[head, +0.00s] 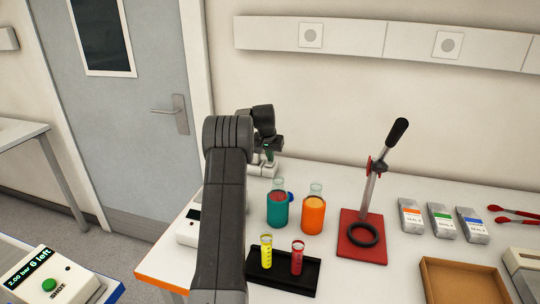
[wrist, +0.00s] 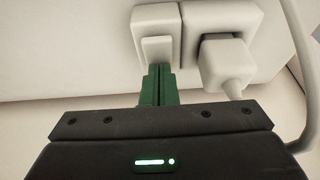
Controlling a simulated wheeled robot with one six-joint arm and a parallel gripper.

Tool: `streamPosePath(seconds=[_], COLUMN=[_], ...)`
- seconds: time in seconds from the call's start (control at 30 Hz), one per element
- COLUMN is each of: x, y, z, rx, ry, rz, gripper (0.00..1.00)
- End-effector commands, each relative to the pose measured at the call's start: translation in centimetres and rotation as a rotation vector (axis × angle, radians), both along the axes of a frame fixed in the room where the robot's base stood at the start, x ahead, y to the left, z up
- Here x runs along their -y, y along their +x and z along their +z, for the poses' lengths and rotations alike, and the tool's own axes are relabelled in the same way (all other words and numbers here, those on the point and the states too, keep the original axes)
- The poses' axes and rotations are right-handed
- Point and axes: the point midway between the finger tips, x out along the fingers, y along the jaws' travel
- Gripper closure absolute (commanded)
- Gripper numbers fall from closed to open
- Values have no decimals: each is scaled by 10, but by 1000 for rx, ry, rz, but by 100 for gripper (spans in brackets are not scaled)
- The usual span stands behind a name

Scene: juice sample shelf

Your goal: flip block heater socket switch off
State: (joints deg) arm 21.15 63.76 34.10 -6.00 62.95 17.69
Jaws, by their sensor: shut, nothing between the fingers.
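The white socket block (wrist: 190,18) fills the top middle of the wrist view, with a pale rocker switch (wrist: 157,50) on its left part. A white plug (wrist: 225,62) sits in its right part, with a cable running down and to the right. My gripper (wrist: 158,72) is shut and empty, its green fingertips at the lower edge of the switch. I cannot tell whether they touch it. In the head view my gripper (head: 269,153) is at the back of the bench, over the white socket block (head: 263,168), which my arm partly hides.
A teal bottle (head: 277,210) and an orange bottle (head: 312,214) stand in front of the socket. A black rack (head: 284,275) holds a yellow and a red tube. A red-based lever press (head: 362,240) stands to the right. A white device (head: 188,232) is partly behind my arm.

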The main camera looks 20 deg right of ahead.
Motion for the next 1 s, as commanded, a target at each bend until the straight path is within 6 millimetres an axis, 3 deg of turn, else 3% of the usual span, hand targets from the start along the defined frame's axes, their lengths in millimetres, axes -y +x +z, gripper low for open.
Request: streamPosePath(seconds=[1.0], x=[-11], y=[-15], z=[-1], rx=[-8], ry=[5], rz=[0], gripper=[100])
